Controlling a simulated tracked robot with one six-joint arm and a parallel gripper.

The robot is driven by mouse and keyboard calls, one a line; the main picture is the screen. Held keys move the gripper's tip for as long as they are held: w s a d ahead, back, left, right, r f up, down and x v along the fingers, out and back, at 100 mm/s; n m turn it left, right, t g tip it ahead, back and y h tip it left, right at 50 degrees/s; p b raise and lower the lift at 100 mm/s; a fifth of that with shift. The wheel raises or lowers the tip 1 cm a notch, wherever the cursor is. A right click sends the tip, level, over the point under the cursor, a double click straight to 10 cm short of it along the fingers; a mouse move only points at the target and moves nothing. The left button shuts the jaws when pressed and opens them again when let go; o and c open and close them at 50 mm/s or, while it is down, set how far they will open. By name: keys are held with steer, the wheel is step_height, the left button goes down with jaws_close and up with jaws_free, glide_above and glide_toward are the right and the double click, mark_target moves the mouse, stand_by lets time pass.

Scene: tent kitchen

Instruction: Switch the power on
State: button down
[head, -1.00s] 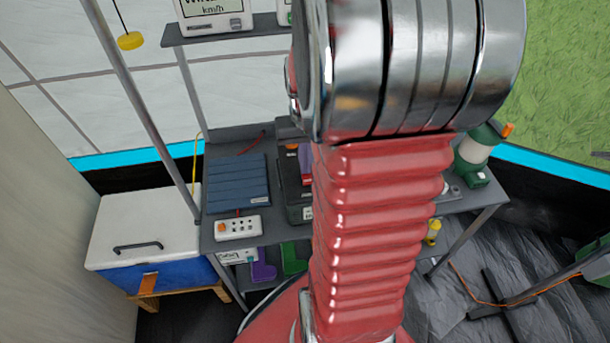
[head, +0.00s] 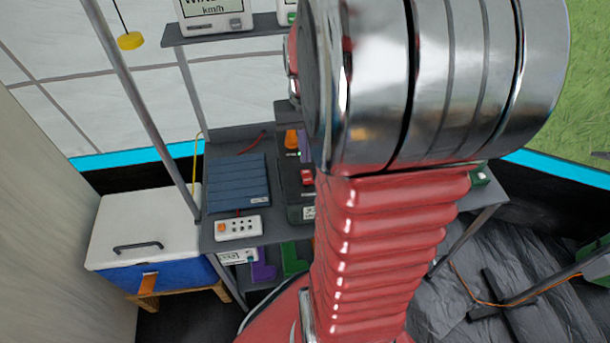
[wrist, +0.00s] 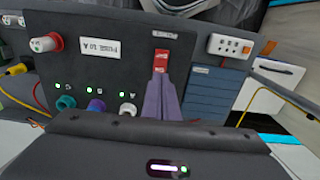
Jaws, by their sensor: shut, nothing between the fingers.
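A red rocker switch (wrist: 161,60) sits on a dark power box (wrist: 110,75), under a small white label in the wrist view. My gripper (wrist: 161,80) is shut and empty, its purple-grey fingers pointing at the switch's near end. I cannot tell whether the tips touch it. Small green lights (wrist: 95,90) glow by the coloured sockets on the box. In the head view the red switch (head: 307,178) shows left of my arm, which hides much of the box (head: 298,213). A bit of my gripper (head: 304,146) shows behind the switch.
A white power strip (head: 238,228) and a blue ribbed unit (head: 238,185) stand left of the box on the grey table (head: 222,150). A white-lidded cooler (head: 140,220) is at the left. A yellow pull weight (head: 130,41) hangs at the upper left, near a metal pole (head: 150,120).

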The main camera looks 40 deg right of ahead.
steer(key=shift+r, duration=1.35)
steer(key=shift+s+a+f, duration=0.35)
steer(key=shift+s+a, duration=0.2)
steer(key=shift+a, duration=0.15)
steer(key=s+a+r+n+t, duration=0.1)
steer(key=a+r+n+t, duration=0.1)
steer(key=a, duration=0.9)
steer(key=s+a+r+n+t, duration=0.2)
steer(key=a+r, duration=0.5)
steer(key=a, duration=0.4)
steer(key=n+t, duration=0.1)
steer(key=n, duration=0.1)
steer(key=shift+r+n+t, duration=0.3)
steer(key=shift+n, duration=0.1)
